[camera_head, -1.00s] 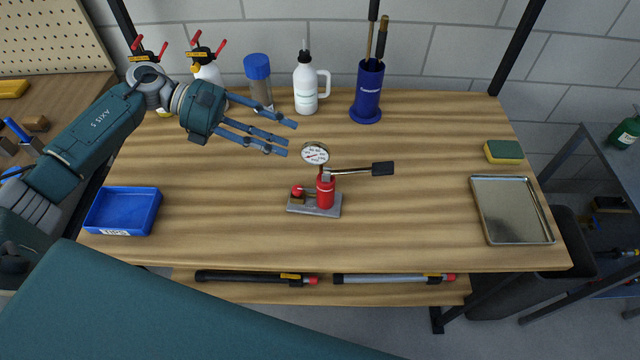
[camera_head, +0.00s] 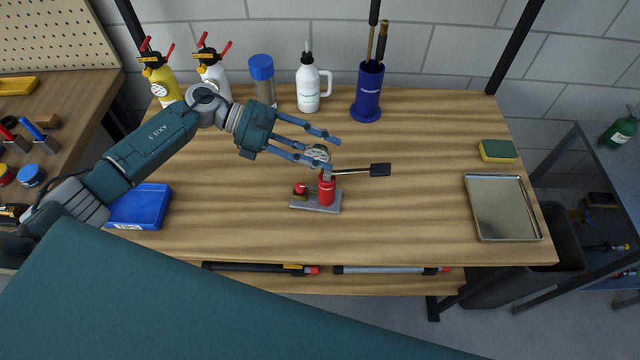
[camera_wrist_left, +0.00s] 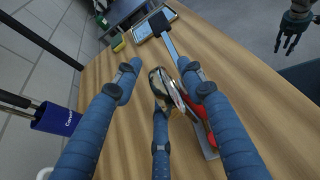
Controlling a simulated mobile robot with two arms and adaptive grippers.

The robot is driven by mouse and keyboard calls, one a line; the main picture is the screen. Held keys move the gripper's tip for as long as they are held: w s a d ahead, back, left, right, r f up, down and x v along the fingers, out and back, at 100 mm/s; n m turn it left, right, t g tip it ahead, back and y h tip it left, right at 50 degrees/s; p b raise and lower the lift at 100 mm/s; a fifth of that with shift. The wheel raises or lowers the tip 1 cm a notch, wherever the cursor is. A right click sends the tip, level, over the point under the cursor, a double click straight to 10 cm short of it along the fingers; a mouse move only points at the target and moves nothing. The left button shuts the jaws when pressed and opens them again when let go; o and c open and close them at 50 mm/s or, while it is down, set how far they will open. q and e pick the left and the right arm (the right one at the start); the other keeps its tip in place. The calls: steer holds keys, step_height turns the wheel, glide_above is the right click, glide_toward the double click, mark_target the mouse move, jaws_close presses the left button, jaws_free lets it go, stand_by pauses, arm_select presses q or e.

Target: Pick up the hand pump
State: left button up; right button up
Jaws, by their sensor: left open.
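The hand pump (camera_head: 327,193) stands on the bench, with a red cylinder, grey base plate, round gauge and a black-ended lever reaching right. My left gripper (camera_head: 334,153) is open, its blue fingers reaching in from the left at the gauge, partly hiding it. In the left wrist view the pump's gauge (camera_wrist_left: 168,90) appears between the spread fingers, with the lever running up beyond them. The red body is partly hidden behind a finger. I cannot tell whether any finger touches the pump. A small dark gripper, apparently my right one (camera_wrist_left: 289,42), hangs at the wrist view's upper right.
A blue bin (camera_head: 140,207) is on the bench's left, a metal tray (camera_head: 503,208) and sponge (camera_head: 497,151) on the right. Spray bottles (camera_head: 213,72), a lidded jar (camera_head: 263,82), a white bottle (camera_head: 308,85) and a blue holder (camera_head: 368,92) line the back.

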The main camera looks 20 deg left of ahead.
arm_select(q)
jaws_close()
steer(key=shift+r, duration=0.2)
steer(key=shift+w+r, duration=0.1)
